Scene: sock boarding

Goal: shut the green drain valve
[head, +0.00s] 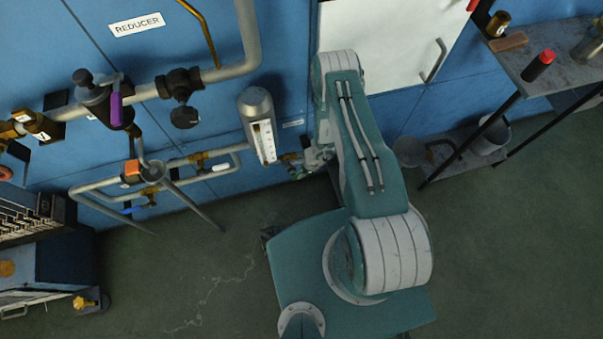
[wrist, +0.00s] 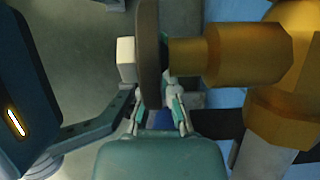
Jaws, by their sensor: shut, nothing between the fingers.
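In the head view my gripper (head: 312,158) is at the small brass pipe fitting (head: 291,157) just right of the sight glass, low on the blue wall. A bit of green shows beside it, but I cannot tell valve handle from gripper there. In the wrist view a brass valve body (wrist: 235,55) enters from the right. A brown-grey disc or plate (wrist: 148,50), seen edge-on, stands at its end with a pale block (wrist: 126,60) on its far side. My gripper (wrist: 158,103) is shut and empty, close below the disc; contact is unclear. No green handle is clearly visible.
A sight glass (head: 261,126) hangs left of my gripper. Pipes with purple (head: 116,110), orange (head: 132,168) and blue (head: 133,210) handles run further left. A white cabinet door (head: 385,45) and a shelf (head: 545,65) are right. The floor in front is mostly open.

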